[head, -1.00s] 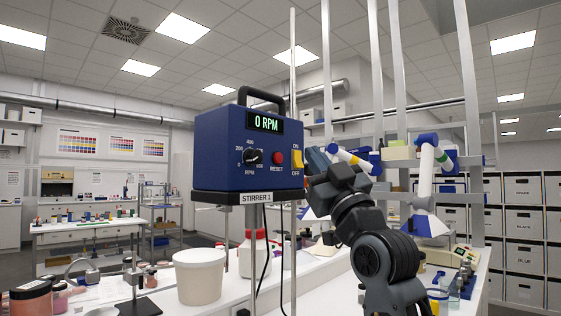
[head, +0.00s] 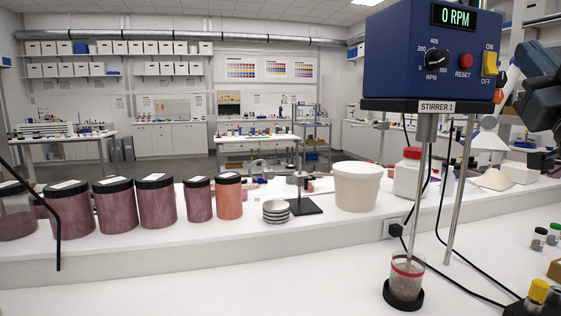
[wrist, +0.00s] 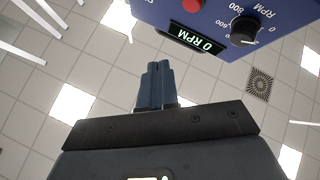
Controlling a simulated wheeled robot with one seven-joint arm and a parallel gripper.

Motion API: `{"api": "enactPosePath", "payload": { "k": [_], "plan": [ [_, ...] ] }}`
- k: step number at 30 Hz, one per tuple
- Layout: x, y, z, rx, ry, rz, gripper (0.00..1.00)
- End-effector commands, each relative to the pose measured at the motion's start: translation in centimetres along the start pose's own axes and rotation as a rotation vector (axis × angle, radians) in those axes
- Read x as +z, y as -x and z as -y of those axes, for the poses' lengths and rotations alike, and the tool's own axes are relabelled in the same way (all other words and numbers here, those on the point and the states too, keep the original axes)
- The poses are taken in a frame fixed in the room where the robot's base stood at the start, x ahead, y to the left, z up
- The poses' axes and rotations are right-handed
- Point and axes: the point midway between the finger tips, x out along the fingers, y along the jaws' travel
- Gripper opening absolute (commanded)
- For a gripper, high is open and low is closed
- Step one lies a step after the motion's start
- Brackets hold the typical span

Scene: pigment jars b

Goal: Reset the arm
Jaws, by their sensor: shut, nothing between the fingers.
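The blue stirrer unit (head: 430,55) is at the upper right of the head view. Its display reads 0 RPM, and it has a black RPM dial, a red RESET button (head: 465,60) and an orange ON/OFF switch (head: 490,63). The stirrer unit (wrist: 215,18) also shows in the wrist view, apart from and beyond the fingers. In the head view, part of my arm shows at the right edge, just right of the stirrer, cut off by the frame.
A glass beaker (head: 406,279) stands on a black base under the stirrer shaft. Behind are a white tub (head: 357,187), stacked small dishes (head: 276,211) and several purple jars (head: 115,207). Cables hang near the stirrer. The front bench (head: 230,285) is mostly clear at left.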

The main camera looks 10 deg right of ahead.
Motion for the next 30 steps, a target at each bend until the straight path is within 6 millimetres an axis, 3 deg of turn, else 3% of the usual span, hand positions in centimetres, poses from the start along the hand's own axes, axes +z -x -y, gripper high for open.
{"api": "enactPosePath", "payload": {
  "k": [4,8,12,18,24,30],
  "plan": [
    [1.6,1.4,1.1,-0.006,-0.025,0.030,0.00],
    [4.5,4.7,3.5,-0.016,-0.078,0.092,0.00],
    [7.8,9.5,6.6,-0.030,-0.140,0.174,0.00],
    [11.0,17.0,10.6,-0.060,-0.215,0.291,0.00],
    [12.7,24.9,13.9,-0.099,-0.273,0.407,0.00],
    [12.9,33.0,16.2,-0.148,-0.316,0.523,0.00]
  ]
}}
